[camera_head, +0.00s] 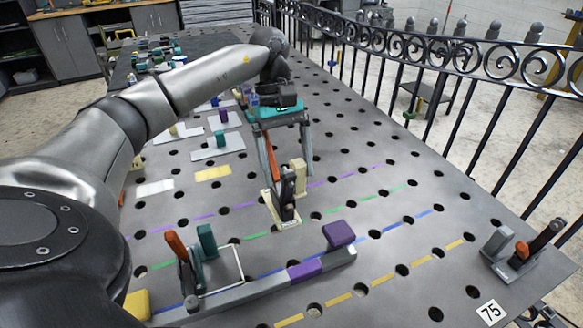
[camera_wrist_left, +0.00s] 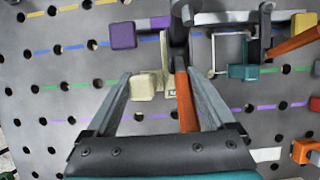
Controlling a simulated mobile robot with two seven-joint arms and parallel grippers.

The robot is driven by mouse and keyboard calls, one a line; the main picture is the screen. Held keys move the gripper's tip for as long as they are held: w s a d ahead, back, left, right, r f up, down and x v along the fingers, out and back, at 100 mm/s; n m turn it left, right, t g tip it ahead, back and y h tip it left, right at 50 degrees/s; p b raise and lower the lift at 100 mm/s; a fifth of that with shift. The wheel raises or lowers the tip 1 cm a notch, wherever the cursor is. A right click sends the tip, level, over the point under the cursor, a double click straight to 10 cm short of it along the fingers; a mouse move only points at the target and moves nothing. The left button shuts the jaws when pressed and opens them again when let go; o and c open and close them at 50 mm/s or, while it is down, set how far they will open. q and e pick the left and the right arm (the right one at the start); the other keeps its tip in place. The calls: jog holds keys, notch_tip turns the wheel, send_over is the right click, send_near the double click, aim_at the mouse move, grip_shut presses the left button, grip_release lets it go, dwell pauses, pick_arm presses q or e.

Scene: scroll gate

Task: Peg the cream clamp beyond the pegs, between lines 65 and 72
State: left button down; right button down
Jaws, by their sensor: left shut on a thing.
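The cream clamp (camera_head: 283,208) stands upright on the perforated table, with a cream base, dark lever, orange handle and cream block (camera_head: 300,176). Its base is near the green dashed line (camera_head: 256,236). My left gripper (camera_head: 288,178) reaches down around it and is shut on it. The clamp (camera_wrist_left: 164,66) also shows between the fingers of my left gripper (camera_wrist_left: 160,76) in the left wrist view. I cannot tell whether its base touches the table. My right gripper is out of view.
A grey bar (camera_head: 250,294) with purple blocks lies in front of the clamp, with another orange-handled clamp (camera_head: 182,262) at its left. A dark clamp (camera_head: 520,255) stands at the right corner. A scrolled iron railing (camera_head: 440,60) borders the right side. Blocks on plates lie behind left.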

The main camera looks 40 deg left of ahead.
pick_arm(q)
jog(key=shift+f+b, duration=1.95)
jog(key=shift+f, duration=0.95)
jog(key=shift+f, duration=0.1)
jog(key=shift+b, duration=0.3)
jog(key=shift+f, duration=0.2)
jog(key=shift+f+b, duration=0.2)
jog(key=shift+b, duration=0.1)
jog(key=shift+f, duration=0.1)
jog(key=shift+f, duration=0.2)
